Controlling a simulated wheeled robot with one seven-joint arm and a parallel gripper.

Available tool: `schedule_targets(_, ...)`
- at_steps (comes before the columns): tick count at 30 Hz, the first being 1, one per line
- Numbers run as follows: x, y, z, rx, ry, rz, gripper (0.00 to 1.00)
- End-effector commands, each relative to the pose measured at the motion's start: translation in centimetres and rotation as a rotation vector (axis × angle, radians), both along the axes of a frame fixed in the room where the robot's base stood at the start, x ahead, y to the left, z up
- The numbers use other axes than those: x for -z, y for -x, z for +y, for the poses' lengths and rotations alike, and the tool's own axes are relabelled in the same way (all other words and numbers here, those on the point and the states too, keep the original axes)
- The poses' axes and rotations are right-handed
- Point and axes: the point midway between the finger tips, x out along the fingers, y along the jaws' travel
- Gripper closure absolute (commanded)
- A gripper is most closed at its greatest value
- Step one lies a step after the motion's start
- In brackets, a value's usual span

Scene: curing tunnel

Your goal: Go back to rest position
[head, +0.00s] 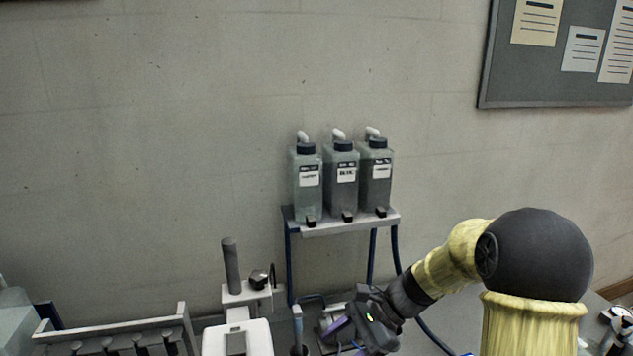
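My arm reaches in from the lower right, and its end with my gripper (350,330) is low in the picture, over the bench and right of the white device. The gripper's fingers are small and dark against the clutter, so I cannot tell whether they are open or shut or whether they hold anything.
Three grey bottles (341,180) with labels stand on a small shelf (345,226) against the wall. A white device (238,335) with an upright grey rod is left of my gripper. A rack (115,327) stands at the lower left. A notice board (570,85) hangs upper right. The wall area above is clear.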

Motion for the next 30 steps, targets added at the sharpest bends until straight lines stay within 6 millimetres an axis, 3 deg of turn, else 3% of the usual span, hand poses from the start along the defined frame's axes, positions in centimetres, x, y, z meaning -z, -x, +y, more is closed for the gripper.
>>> schedule_targets(1, 0.9, 1.8, -0.7, -0.07, 0.103, -0.067, 0.44)
schedule_targets(6, 3.4, 6.3, -4.8, -0.362, 0.423, -0.329, 0.44)
schedule_targets(12, 3.6, 9.5, -9.0, -0.754, 0.694, -0.651, 0.44)
schedule_targets(18, 3.2, 10.4, -10.1, -0.969, 0.789, -0.824, 0.44)
schedule_targets(30, 3.2, 10.4, -10.2, -0.979, 0.793, -0.832, 0.44)
